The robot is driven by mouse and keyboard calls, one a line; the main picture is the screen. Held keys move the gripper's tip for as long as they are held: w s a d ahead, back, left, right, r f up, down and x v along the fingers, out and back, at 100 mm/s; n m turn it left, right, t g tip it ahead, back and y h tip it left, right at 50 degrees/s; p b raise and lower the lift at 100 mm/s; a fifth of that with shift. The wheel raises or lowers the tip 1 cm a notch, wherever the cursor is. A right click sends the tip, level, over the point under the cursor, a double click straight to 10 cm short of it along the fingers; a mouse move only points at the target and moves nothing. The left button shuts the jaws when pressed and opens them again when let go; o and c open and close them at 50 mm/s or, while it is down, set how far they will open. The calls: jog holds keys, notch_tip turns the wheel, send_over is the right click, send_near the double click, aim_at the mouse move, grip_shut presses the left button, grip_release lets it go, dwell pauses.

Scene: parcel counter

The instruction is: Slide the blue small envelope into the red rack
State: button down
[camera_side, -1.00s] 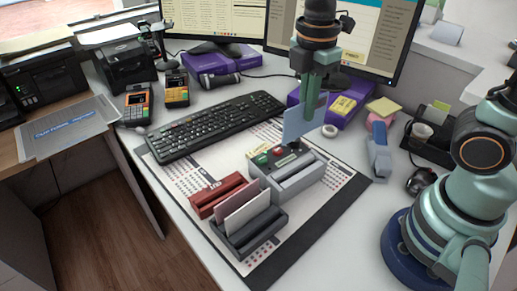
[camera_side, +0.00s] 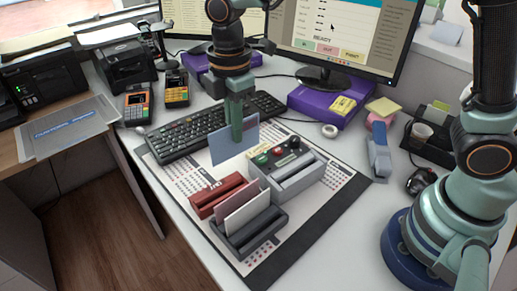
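My gripper (camera_side: 237,120) points down and is shut on the blue small envelope (camera_side: 222,147). The envelope hangs upright as a thin blue-grey sheet, behind and above the racks. The red rack (camera_side: 217,195) stands on the mat with a slot along its top, in front of and below the envelope. The envelope is apart from the red rack. My fingers cover part of the envelope's right side.
A dark grey rack (camera_side: 258,236) with white and pinkish envelopes stands in front of the red rack. A grey box (camera_side: 292,178) with coloured buttons is to the right. The keyboard (camera_side: 190,139) lies behind. The mat's right front (camera_side: 315,215) is clear.

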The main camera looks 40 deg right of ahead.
aim_at(213, 136)
jog(key=a+f, duration=0.4)
jog(key=f, duration=0.1)
jog(key=shift+w+a, duration=0.25)
jog(key=shift+w, duration=0.1)
jog(key=shift+f, duration=1.75)
jog(key=shift+f, duration=1.85)
jog(key=c, duration=1)
grip_release()
notch_tip(213, 136, up, 12)
jog(key=shift+r, duration=0.1)
jog(key=shift+d, duration=0.1)
